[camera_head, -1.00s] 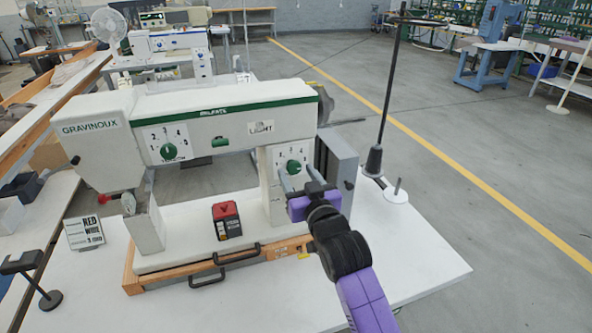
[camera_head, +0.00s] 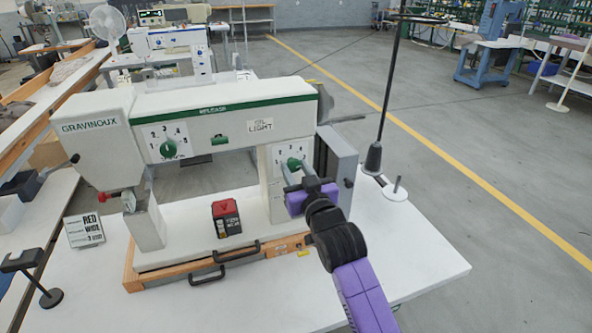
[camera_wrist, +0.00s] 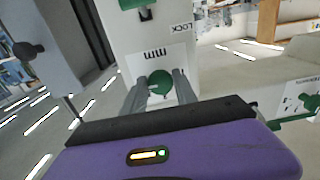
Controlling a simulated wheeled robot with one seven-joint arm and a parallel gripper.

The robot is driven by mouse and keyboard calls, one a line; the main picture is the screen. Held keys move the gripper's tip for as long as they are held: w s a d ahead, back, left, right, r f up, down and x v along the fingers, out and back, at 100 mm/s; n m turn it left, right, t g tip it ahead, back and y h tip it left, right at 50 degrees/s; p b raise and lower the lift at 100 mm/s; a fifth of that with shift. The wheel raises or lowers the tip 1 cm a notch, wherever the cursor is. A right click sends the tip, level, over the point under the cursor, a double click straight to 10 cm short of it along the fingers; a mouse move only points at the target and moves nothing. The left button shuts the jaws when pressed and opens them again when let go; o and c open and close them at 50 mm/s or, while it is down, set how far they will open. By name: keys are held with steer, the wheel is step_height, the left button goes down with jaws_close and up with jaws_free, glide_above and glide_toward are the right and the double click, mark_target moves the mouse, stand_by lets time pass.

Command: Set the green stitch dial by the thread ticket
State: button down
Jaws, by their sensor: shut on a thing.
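The green stitch dial (camera_head: 294,163) sits on a white numbered plate on the sewing machine's right pillar. My gripper (camera_head: 296,173) is at that dial, its two grey fingers shut on the knob from either side. In the wrist view the round green dial (camera_wrist: 160,83) shows between the fingertips of my gripper (camera_wrist: 160,89). My gripper covers part of the plate, so the dial's setting cannot be read. The thread ticket (camera_head: 85,230) is a white card standing on the table at the left, with the words RED and WIDE and a smaller line with a 3.
Another green dial (camera_head: 169,149) with a numbered plate is on the machine's left head. A red and black switch box (camera_head: 227,217) stands below the arm. A grey box (camera_head: 339,165) and a thread stand (camera_head: 374,160) are right of the pillar. The front right table is clear.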

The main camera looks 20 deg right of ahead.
steer(key=shift+n, duration=0.3)
steer(key=n, duration=0.4)
steer(key=shift+d, duration=0.1)
steer(key=n, duration=0.4)
steer(key=shift+r+n, duration=0.1)
steer(key=shift+n, duration=0.2)
steer(key=n+p, duration=0.1)
steer(key=n, duration=0.3)
steer(key=shift+n+p, duration=0.8)
steer(key=shift+n, duration=1.3)
steer(key=c, duration=1)
jaws_free()
